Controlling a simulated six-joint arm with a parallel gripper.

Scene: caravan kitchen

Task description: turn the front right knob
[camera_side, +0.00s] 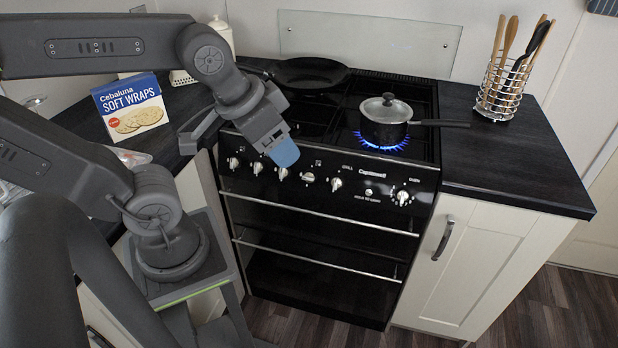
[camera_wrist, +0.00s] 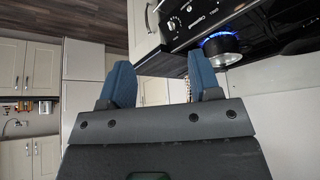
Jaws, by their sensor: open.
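A black cooker front panel (camera_side: 370,197) carries a row of several silver knobs, with a larger oven knob (camera_side: 402,197) at its right end. I cannot tell from the markings which is the front right knob; one knob (camera_side: 336,184) sits right of the middle. My gripper (camera_side: 284,152) is open and empty, its blue fingertips overlapping the panel's left half in the side view and partly covering the knobs behind. In the wrist view my gripper (camera_wrist: 162,84) shows two blue fingers spread apart with nothing between them. A knob (camera_wrist: 174,24) shows there beyond the fingers.
A lidded saucepan (camera_side: 385,122) stands over a lit blue flame (camera_side: 382,146) on the right of the hob, its handle pointing right. A black frying pan (camera_side: 310,75) sits at the back left. A wraps box (camera_side: 130,107) and a utensil holder (camera_side: 503,92) flank the cooker.

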